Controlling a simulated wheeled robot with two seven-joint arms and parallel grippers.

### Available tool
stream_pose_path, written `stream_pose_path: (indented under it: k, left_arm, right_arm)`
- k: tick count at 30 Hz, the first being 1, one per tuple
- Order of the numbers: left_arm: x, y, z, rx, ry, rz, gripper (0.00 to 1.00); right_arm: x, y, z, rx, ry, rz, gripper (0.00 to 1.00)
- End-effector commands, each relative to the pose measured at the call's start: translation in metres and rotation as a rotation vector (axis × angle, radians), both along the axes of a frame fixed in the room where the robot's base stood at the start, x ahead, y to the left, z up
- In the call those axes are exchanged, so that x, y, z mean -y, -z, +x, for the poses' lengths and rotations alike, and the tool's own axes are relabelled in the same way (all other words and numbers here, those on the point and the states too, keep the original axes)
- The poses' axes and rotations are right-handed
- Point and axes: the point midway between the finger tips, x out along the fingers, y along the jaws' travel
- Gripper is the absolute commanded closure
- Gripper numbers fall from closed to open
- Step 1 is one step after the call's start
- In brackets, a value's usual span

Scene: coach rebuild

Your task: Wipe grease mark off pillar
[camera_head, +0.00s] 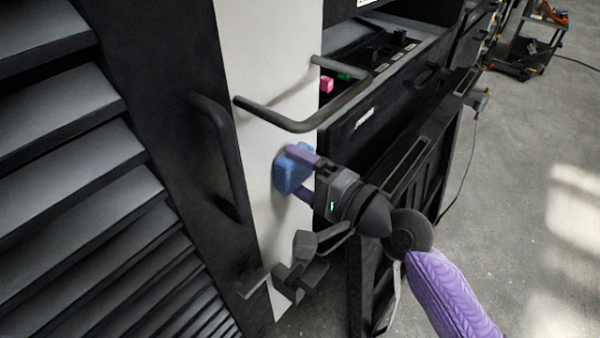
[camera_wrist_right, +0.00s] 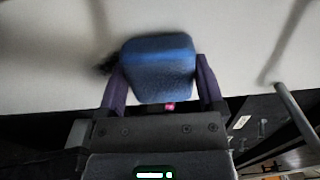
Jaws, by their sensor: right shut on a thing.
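The pillar (camera_head: 255,60) is a pale upright panel left of centre in the head view; it fills the upper part of the right wrist view (camera_wrist_right: 50,50). My right gripper (camera_head: 298,174) is shut on a blue sponge (camera_head: 287,175), at the pillar's face near its right edge. In the wrist view the sponge (camera_wrist_right: 158,68) sits between the two purple fingers. I cannot tell if it presses on the surface. A dark blurred smudge (camera_wrist_right: 106,66), likely the grease mark, shows just left of the sponge and is partly hidden. My left gripper is not in view.
A dark bent handrail (camera_head: 300,125) juts out above my right gripper. A dark vertical handle (camera_head: 222,150) stands left of the pillar, beside louvred slats (camera_head: 80,150). Black cabinets with an open drawer (camera_head: 385,50) stand to the right. Open floor (camera_head: 530,150) lies farther right.

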Motion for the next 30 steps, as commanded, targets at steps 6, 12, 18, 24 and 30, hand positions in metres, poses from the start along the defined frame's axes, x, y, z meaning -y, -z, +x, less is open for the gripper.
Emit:
stream_pose_path:
  k: [6,12,18,24,30]
  left_arm:
    - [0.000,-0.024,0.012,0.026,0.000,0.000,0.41]
    - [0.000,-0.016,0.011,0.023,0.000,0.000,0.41]
    - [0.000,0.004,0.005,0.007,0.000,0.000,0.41]
    - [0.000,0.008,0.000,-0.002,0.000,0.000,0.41]
    - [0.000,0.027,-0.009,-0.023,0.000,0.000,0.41]
  right_arm:
    - [-0.001,-0.029,0.000,0.005,0.000,0.003,0.60]
    - [0.001,-0.016,0.000,0.001,0.000,0.003,0.60]
    - [-0.001,0.010,0.001,-0.001,0.000,0.002,0.60]
    - [-0.002,0.017,0.001,0.000,-0.001,0.001,0.60]
    - [0.000,0.044,0.000,-0.004,-0.002,0.000,0.60]
